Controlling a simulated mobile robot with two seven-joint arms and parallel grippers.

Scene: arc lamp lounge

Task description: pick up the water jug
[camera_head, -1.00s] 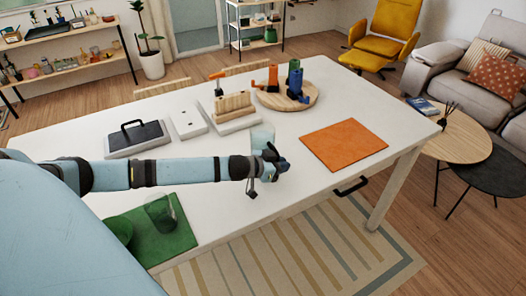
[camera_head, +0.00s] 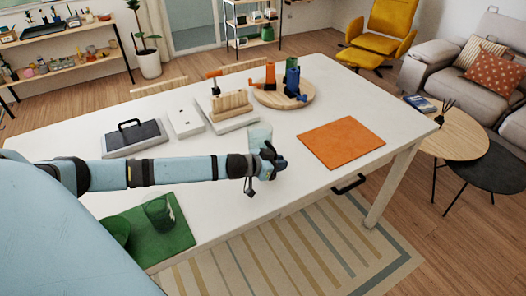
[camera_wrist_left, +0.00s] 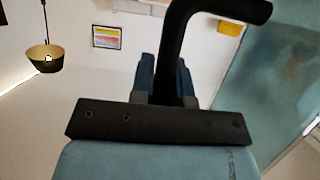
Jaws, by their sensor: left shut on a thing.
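The water jug (camera_head: 261,133) is a pale, see-through vessel at the middle of the white table, partly hidden behind my left gripper (camera_head: 273,160). In the left wrist view its translucent blue-green wall (camera_wrist_left: 265,85) fills the right side, and its black handle (camera_wrist_left: 176,45) runs down between the fingers. My left gripper (camera_wrist_left: 165,80) is shut on this handle. The jug's base is hidden by the arm, so I cannot tell whether it touches the table. My right gripper is not in view.
The white table (camera_head: 310,190) also holds an orange mat (camera_head: 341,143), a round wooden board (camera_head: 310,98) with orange and blue items, a wooden block rack (camera_head: 231,104), a dark tray (camera_head: 135,138), and a green mat (camera_head: 165,240) with green vessels.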

